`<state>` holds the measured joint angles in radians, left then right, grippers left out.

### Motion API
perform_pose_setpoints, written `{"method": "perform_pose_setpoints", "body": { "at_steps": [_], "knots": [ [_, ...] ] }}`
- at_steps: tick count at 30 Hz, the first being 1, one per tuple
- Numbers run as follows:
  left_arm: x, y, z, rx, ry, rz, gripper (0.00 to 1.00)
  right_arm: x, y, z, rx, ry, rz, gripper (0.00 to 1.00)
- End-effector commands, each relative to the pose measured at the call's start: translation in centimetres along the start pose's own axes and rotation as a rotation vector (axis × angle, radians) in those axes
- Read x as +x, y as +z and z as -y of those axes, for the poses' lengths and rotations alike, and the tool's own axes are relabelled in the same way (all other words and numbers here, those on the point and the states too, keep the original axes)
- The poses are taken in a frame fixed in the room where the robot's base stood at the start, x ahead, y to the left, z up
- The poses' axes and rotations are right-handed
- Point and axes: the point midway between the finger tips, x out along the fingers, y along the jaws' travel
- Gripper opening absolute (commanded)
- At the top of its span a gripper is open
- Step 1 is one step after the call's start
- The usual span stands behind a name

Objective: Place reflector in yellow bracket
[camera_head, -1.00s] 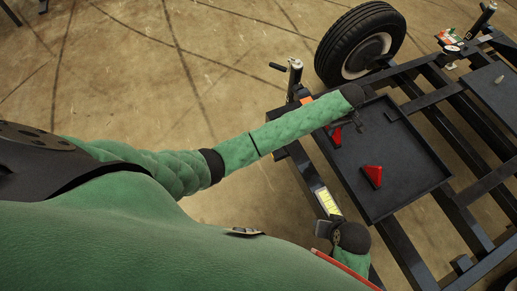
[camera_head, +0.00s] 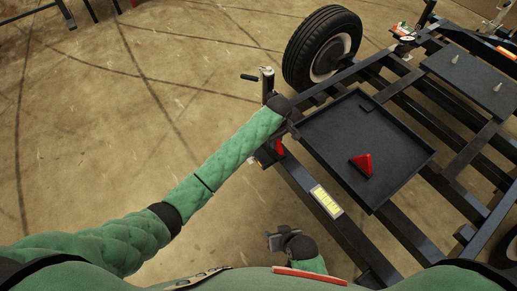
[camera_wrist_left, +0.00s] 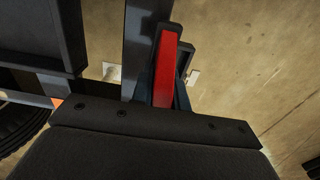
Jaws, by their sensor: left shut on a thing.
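My left gripper (camera_head: 279,128) is shut on a red reflector (camera_head: 279,147), beside the near left corner of the trailer frame. In the left wrist view the reflector (camera_wrist_left: 165,70) stands on edge between the fingers. A second red triangular reflector (camera_head: 361,165) lies in the black tray. I cannot clearly make out a yellow bracket. Small pale pieces lie near the held reflector, one on its right (camera_wrist_left: 193,77) in the wrist view; I cannot tell what they are. My right gripper (camera_head: 271,241) is low, off the trailer's near side, apart from everything; its jaws are unclear.
The black tray (camera_head: 402,138) sits on the dark trailer frame. A yellow and white label (camera_head: 326,201) is on the near beam. A jack post (camera_head: 267,82) with a handle stands by the frame corner, and a wheel (camera_head: 321,48) behind.

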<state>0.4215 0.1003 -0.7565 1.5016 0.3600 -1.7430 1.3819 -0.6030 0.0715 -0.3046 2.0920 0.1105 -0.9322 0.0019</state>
Motion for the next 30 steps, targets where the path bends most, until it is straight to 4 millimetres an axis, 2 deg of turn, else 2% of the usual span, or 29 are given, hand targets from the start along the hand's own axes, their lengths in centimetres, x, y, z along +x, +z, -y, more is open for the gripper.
{"method": "perform_pose_setpoints", "body": {
  "at_steps": [6,12,17,26,30],
  "knots": [
    [2.4,-3.6,2.1,-0.002,-0.002,-0.001,0.0,-0.3,-0.2,0.1,0.0,0.0,0.004,0.36],
    [3.7,-5.4,3.0,0.0,0.0,0.0,0.0,-0.4,-0.2,0.1,0.0,-0.001,0.007,0.36],
    [4.3,-5.8,3.3,0.0,-0.001,0.001,0.0,-0.4,-0.2,0.1,0.0,-0.002,0.008,0.36],
    [7.7,-5.8,3.3,0.0,-0.002,0.0,0.0,-0.4,-0.1,0.2,0.0,-0.002,0.006,0.36],
    [8.0,-5.8,3.3,0.0,0.001,0.0,0.0,-0.4,-0.1,0.1,0.0,-0.001,0.005,0.36]
  ]
}}
